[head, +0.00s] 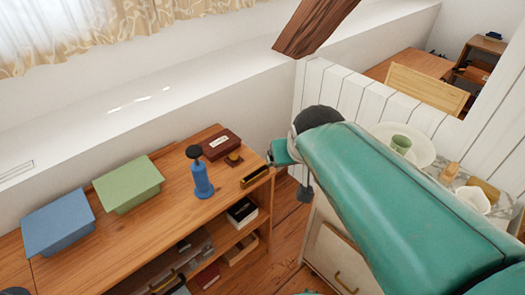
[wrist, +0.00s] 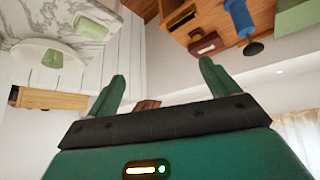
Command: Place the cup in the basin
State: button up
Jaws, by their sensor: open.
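A small green cup (head: 401,144) stands upright at the right in the head view, against a wide, shallow white round dish (head: 423,151) that looks like the basin. In the wrist view, the cup (wrist: 52,58) again overlaps the round dish (wrist: 24,55) at the upper left. I cannot tell for sure whether the cup rests inside it. My gripper (wrist: 163,82) is open, with two green fingers spread wide and nothing between them. It is well apart from the cup. In the head view my arm hides most of the gripper.
A smaller white dish (head: 473,200) lies on the marble top, near wooden pieces. A slanted timber brace (head: 315,25) hangs above.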

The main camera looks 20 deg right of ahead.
jog(key=s+a+n+g+y, duration=0.1)
jog(key=s+a, duration=0.5)
jog(key=s, duration=0.2)
jog(key=shift+s+r+y, duration=0.15)
jog(key=shift+r+y, duration=0.15)
